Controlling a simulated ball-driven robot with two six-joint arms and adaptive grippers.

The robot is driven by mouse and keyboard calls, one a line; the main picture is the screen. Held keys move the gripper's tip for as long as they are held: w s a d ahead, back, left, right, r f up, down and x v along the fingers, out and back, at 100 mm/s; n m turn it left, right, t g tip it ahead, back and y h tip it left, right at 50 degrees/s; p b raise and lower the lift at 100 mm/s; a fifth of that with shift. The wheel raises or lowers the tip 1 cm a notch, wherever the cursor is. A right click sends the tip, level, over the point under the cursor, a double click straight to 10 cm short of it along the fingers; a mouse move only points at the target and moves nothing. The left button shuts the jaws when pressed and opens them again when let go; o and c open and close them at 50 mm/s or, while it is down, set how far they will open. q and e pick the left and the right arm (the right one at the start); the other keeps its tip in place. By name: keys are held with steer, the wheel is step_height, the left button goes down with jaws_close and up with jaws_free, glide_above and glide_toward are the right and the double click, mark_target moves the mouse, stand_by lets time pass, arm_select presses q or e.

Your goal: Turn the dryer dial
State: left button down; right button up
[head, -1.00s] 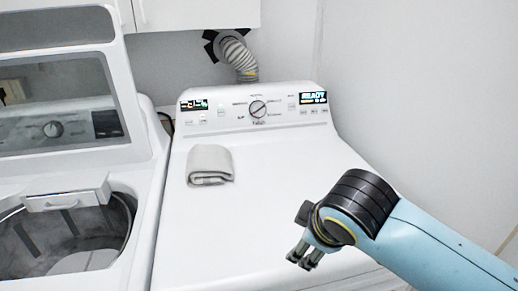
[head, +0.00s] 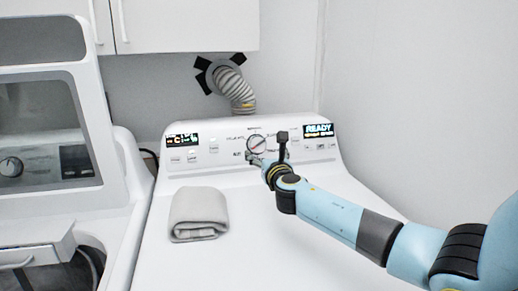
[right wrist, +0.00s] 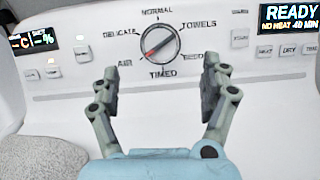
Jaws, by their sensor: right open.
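The dryer dial (head: 257,143) is a round silver knob with a red pointer line, in the middle of the white dryer's (head: 290,220) back panel. In the right wrist view the dial (right wrist: 159,43) is ringed by labels such as NORMAL, TOWELS and TIMED, and its red line slants from lower left to upper right. My right gripper (head: 256,160) is just in front of and below the dial in the head view. In the right wrist view its open fingers (right wrist: 160,85) are spread wide, with the dial beyond and between them, apart from both. My left gripper is out of view.
A folded grey cloth (head: 199,214) lies on the dryer top, left of my right arm. Lit displays (head: 319,130) and buttons flank the dial. An open washer (head: 45,165) stands at left. A vent hose (head: 235,88) rises behind the panel.

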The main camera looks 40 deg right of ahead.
mark_target(259, 146)
steer(key=x, duration=0.4)
steer(key=shift+w+f+b, duration=0.1)
steer(key=shift+f+b, duration=0.1)
steer(key=shift+b, duration=0.2)
steer(key=b+x, duration=0.1)
steer(key=x, duration=0.1)
steer(key=shift+w+d, duration=0.2)
steer(key=shift+w, duration=0.05)
steer(key=shift+w+d, duration=0.3)
steer(key=shift+w, duration=0.2)
steer(key=shift+r, duration=0.1)
steer(key=c, duration=1.2)
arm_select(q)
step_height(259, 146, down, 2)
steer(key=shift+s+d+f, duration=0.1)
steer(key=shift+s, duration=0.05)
